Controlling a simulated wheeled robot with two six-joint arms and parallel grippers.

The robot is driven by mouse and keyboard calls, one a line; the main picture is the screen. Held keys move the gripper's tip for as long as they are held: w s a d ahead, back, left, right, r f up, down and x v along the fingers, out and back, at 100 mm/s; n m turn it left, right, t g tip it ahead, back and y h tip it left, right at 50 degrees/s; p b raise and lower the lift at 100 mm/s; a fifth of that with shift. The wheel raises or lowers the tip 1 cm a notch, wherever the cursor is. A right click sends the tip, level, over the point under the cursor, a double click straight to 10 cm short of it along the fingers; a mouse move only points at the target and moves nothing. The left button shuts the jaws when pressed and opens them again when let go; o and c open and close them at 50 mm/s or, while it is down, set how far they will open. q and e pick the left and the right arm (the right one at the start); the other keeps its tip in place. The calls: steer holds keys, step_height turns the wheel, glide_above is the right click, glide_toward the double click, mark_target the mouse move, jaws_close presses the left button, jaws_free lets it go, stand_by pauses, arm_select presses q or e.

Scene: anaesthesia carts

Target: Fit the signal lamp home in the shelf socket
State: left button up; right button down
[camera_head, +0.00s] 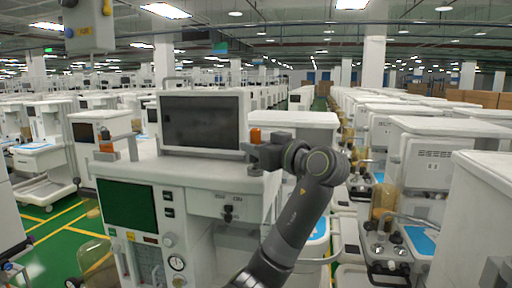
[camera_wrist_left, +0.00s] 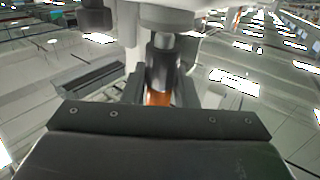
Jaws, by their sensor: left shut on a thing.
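The signal lamp shows as an orange block (camera_head: 255,135) at my left gripper (camera_head: 262,153), beside the right edge of the cart's dark monitor. In the left wrist view the lamp (camera_wrist_left: 158,99) is orange with a dark collar and a pale metal tip, and sits between the two dark fingers of the left gripper (camera_wrist_left: 161,92). The gripper is shut on it. The tip points at a pale round part (camera_wrist_left: 170,16) at the top of that view. I cannot tell whether this is the shelf socket or whether the tip touches it. I see no right gripper.
The near cart's monitor (camera_head: 200,122) stands on its top, close left of my gripper. Another orange piece (camera_head: 106,147) sits at the cart's left side. Rows of carts crowd the right, with a white cart (camera_head: 478,215) nearest. Green floor (camera_head: 60,235) shows at left.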

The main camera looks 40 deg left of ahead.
arm_select(q)
steer(key=shift+f+b, duration=0.65)
steer(key=shift+f, duration=0.15)
steer(key=o, duration=1)
steer(key=shift+o, duration=0.2)
steer(key=shift+d, duration=0.1)
steer(key=shift+d+f, duration=0.1)
steer(key=shift+d, duration=0.2)
steer(key=s+d+b, duration=0.1)
steer(key=d+b, duration=0.6)
steer(key=d, duration=0.9)
steer(key=shift+s+d, duration=0.2)
steer(key=shift+d, duration=0.15)
